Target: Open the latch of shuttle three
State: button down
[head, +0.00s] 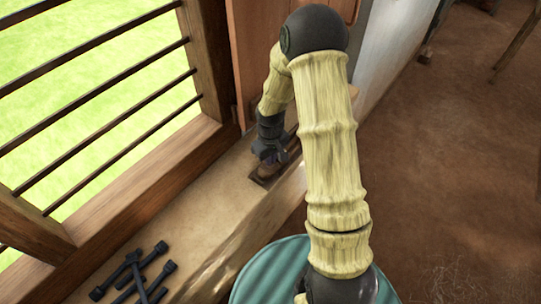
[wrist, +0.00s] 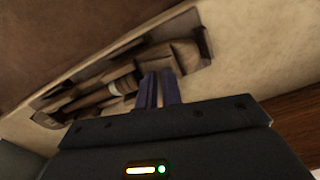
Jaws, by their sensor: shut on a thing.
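A long brown wooden shuttle (wrist: 120,82) lies on the pale ledge in the wrist view, with a light band near its middle. In the head view the shuttle (head: 264,174) shows only in part, below my gripper. My gripper (wrist: 160,74) reaches the shuttle with its two purple-blue fingers close together at a wooden block near one end. They are shut on a small part there; the fingers hide it, so I cannot tell the latch's shape or position. In the head view my gripper (head: 272,157) is small and dark.
The ledge (head: 190,200) runs along a barred window (head: 110,95). Several dark rods (head: 140,272) lie at its near end. A wooden shutter (head: 253,50) stands close behind my wrist. A teal round top (head: 268,272) is at the bottom. The brown floor (head: 440,150) at right is mostly clear.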

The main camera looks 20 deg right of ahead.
jog(key=shift+n+p, duration=0.5)
jog(key=shift+n, duration=0.8)
jog(key=c, duration=1.6)
grip_release()
jog(key=shift+o, duration=0.2)
